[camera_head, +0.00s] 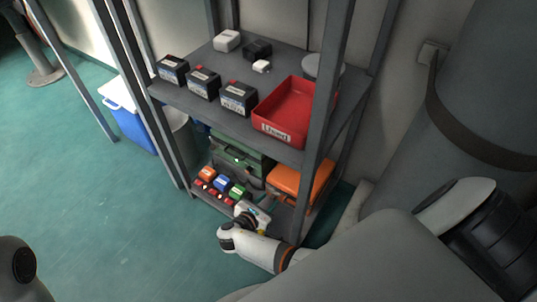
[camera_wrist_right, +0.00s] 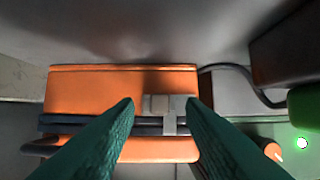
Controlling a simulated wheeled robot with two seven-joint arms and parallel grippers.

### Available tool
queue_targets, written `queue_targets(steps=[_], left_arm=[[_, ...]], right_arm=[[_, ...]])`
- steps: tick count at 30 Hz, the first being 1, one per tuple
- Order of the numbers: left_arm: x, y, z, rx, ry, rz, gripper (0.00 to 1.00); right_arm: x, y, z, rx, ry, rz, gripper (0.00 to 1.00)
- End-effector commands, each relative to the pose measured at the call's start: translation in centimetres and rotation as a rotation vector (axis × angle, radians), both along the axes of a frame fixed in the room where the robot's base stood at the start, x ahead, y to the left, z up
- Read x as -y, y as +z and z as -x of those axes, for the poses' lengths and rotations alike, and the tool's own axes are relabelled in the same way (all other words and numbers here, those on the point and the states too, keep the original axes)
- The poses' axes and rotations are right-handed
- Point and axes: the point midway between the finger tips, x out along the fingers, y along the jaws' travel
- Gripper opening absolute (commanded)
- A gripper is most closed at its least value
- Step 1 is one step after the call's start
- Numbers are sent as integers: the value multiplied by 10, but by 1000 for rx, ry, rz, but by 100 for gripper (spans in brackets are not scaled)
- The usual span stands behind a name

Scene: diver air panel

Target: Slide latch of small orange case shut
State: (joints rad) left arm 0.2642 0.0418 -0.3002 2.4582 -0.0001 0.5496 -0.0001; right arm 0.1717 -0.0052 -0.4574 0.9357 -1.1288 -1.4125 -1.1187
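The orange case (camera_head: 300,182) sits on the lower shelf at its right end, partly hidden by the rack post. In the right wrist view the orange case (camera_wrist_right: 90,90) fills the middle, with a dark band across its front. A small grey metal latch (camera_wrist_right: 168,112) sits on that band. My right gripper (camera_wrist_right: 161,103) is open, its two green fingers on either side of the latch; I cannot tell whether they touch it. In the head view my right wrist reaches low in front of the shelf and its fingertips are not clear. My left gripper is not in view.
A green case (camera_head: 238,158) stands left of the orange one. Small coloured items (camera_head: 222,183) line the lower shelf's front. The upper shelf holds a red tray (camera_head: 285,112) and black boxes (camera_head: 203,83). A rack post (camera_head: 322,110) stands close by. A blue cooler (camera_head: 128,125) is at left.

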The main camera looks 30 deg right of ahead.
Motion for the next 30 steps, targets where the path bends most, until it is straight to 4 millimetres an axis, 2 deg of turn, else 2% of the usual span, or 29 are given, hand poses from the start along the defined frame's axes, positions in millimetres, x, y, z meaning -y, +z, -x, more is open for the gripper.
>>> queue_targets(steps=[1,7,14,21,28,29,30], left_arm=[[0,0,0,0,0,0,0],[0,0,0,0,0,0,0],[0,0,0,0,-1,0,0],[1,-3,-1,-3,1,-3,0],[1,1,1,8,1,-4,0],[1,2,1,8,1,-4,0],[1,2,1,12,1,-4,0]], right_arm=[[0,0,0,0,0,0,31],[0,0,0,0,0,0,0],[0,0,-1,0,0,0,0],[-7,0,-21,1,-1,1,0],[-8,0,-22,3,2,0,0],[-8,0,-22,3,3,-1,15],[-8,1,-23,4,3,-2,22]])
